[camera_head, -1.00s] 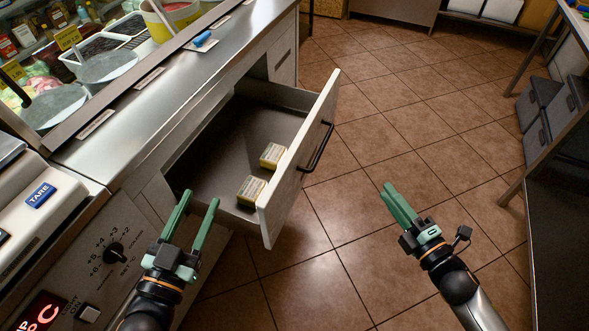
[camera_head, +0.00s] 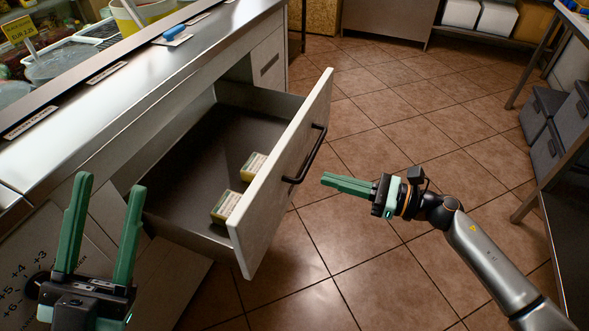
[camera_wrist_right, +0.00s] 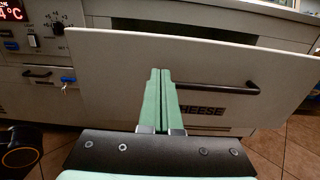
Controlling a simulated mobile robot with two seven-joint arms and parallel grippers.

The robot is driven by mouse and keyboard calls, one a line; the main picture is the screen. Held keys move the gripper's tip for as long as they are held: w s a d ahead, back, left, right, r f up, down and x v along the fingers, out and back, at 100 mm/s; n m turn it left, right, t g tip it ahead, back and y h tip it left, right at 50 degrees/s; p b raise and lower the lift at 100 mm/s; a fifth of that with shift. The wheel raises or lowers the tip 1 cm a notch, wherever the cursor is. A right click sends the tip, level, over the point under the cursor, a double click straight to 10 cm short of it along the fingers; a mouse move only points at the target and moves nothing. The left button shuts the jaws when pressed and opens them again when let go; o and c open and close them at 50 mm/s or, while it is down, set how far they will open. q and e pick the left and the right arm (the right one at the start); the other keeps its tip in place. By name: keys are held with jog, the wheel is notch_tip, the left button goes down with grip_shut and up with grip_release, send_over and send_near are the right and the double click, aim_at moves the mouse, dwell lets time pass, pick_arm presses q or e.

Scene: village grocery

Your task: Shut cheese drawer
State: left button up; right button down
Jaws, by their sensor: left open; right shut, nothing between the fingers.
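The cheese drawer (camera_head: 283,178) stands pulled out from the counter, its pale front facing right with a black bar handle (camera_head: 305,153). Two small yellow-and-white packs (camera_head: 226,206) (camera_head: 253,166) lie inside it, near the front panel. In the right wrist view the drawer front (camera_wrist_right: 110,85) carries the word CHEESE below the handle (camera_wrist_right: 215,88). My right gripper (camera_head: 324,180) is shut and empty, pointing at the drawer front from outside, close to the handle; contact cannot be told. My left gripper (camera_head: 108,184) is open and empty, left of the drawer, by the counter front.
The steel counter top (camera_head: 130,95) runs along the left with a blue-handled item (camera_head: 175,33) on it. Grey bins (camera_head: 541,110) stand under a table at the right. The tiled floor (camera_head: 400,110) between is clear.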

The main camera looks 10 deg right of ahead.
aim_at(281, 165)
jog(key=x, duration=0.8)
jog(key=shift+w+a, duration=0.25)
jog(key=shift+w, duration=0.05)
pick_arm(q)
jog(key=shift+f, duration=0.15)
